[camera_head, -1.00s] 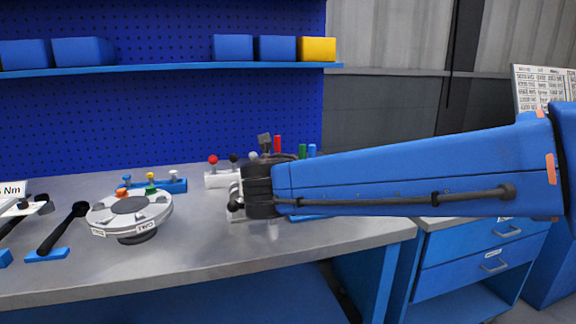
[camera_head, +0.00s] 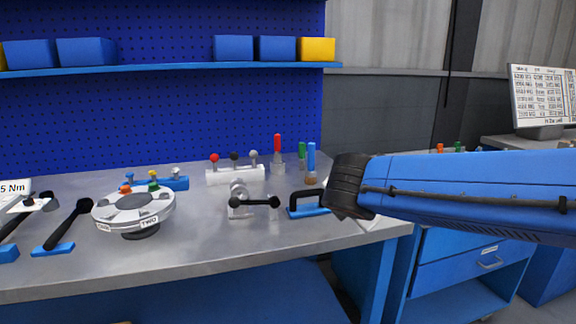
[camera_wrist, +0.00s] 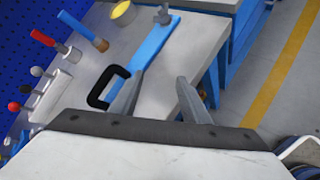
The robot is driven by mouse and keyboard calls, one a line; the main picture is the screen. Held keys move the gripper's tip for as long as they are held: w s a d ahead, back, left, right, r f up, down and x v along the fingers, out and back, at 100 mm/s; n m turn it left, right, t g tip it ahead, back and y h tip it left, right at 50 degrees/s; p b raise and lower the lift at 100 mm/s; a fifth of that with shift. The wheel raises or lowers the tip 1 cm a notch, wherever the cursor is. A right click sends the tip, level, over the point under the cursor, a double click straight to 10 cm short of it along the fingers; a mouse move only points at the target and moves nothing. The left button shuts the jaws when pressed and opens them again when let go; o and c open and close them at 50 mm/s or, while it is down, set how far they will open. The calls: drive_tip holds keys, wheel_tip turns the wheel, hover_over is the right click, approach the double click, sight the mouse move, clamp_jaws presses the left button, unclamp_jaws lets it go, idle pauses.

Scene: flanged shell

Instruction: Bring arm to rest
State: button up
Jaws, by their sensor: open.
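My arm is blue and reaches in from the right in the head view, over the right end of the workbench (camera_head: 230,250). In that view its dark wrist hides the fingers. My gripper (camera_wrist: 155,100) shows in the wrist view with its two grey fingers spread apart and nothing between them. Below the fingers lie the bench corner and a blue tool with a black handle (camera_wrist: 106,86). The handle also shows in the head view (camera_head: 309,196), left of my wrist. The round grey flanged shell (camera_head: 134,209) sits on a dark stand at the bench's left.
A small fixture with a black crossbar (camera_head: 254,202) stands mid-bench. Behind it are a white rack with coloured knobs (camera_head: 235,174) and upright red, green and blue handles (camera_head: 278,145). A screen (camera_head: 543,97) stands at right. The front middle of the bench is clear.

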drive_tip(key=s+d+f+m+g, duration=0.4)
drive_tip(key=s+d+f+m, duration=0.3)
drive_tip(key=s+d+m, duration=0.6)
drive_tip(key=s+f+m+y, duration=0.1)
drive_tip(key=s+f+m, duration=0.2)
drive_tip(key=s+m, duration=0.2)
drive_tip(key=s+f+m+g+y, duration=0.1)
drive_tip(key=s+f+m, duration=0.2)
drive_tip(key=s+m, duration=0.3)
drive_tip(key=shift+d+f+m+y, duration=0.3)
drive_tip(key=shift+m+y, duration=0.1)
